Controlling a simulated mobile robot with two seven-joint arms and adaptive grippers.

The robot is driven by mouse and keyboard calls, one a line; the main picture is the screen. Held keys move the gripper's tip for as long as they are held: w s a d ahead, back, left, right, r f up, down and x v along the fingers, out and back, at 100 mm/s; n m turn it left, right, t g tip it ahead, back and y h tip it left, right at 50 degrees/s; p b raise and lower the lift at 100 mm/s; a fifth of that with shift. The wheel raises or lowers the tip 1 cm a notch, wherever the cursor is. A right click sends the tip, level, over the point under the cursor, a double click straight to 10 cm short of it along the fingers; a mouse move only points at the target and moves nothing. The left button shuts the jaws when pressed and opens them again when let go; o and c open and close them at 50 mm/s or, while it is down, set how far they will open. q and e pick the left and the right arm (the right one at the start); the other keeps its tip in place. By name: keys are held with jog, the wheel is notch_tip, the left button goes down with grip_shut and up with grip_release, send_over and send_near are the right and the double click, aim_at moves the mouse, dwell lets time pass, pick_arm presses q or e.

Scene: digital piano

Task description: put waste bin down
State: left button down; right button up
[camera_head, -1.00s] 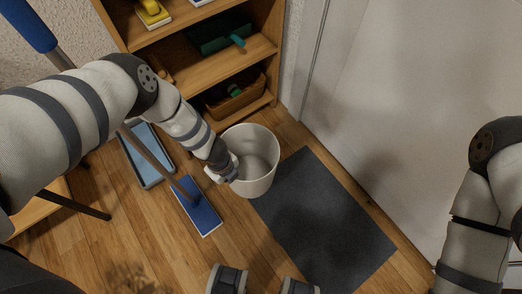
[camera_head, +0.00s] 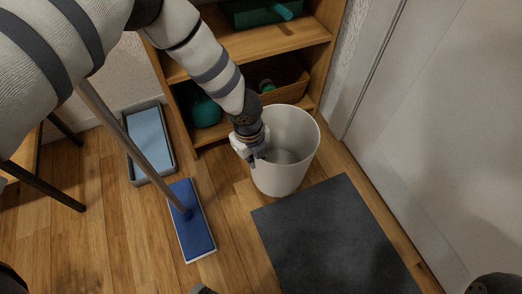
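The white waste bin (camera_head: 284,165) is upright and empty inside as far as I can see, in front of the wooden shelf and behind the dark mat. My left gripper (camera_head: 252,150) is at the bin's left rim, with its fingers around the rim wall, and looks shut on it. Part of the fingers is hidden by the wrist and the rim. I cannot tell whether the bin's base touches the floor. My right gripper is out of view; only a bit of my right arm shows at the bottom right corner.
A dark grey mat (camera_head: 335,240) lies in front of the bin. A blue flat mop (camera_head: 192,220) and a blue tray (camera_head: 149,142) lie to the left. The wooden shelf (camera_head: 282,45) stands behind, holding a basket (camera_head: 289,80) and a teal ball (camera_head: 205,112). A white door (camera_head: 440,110) is at right.

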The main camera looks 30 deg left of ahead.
pick_arm(q)
jog(key=f+b, duration=0.1)
jog(key=f, duration=0.1)
jog(key=w+f+b, duration=0.1)
jog(key=f+b, duration=0.1)
jog(key=shift+w+r, duration=0.1)
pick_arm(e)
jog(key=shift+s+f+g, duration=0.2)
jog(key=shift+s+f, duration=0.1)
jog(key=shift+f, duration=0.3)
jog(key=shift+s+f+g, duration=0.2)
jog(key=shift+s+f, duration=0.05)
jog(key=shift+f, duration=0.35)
pick_arm(q)
jog(key=c, duration=1.8)
grip_release()
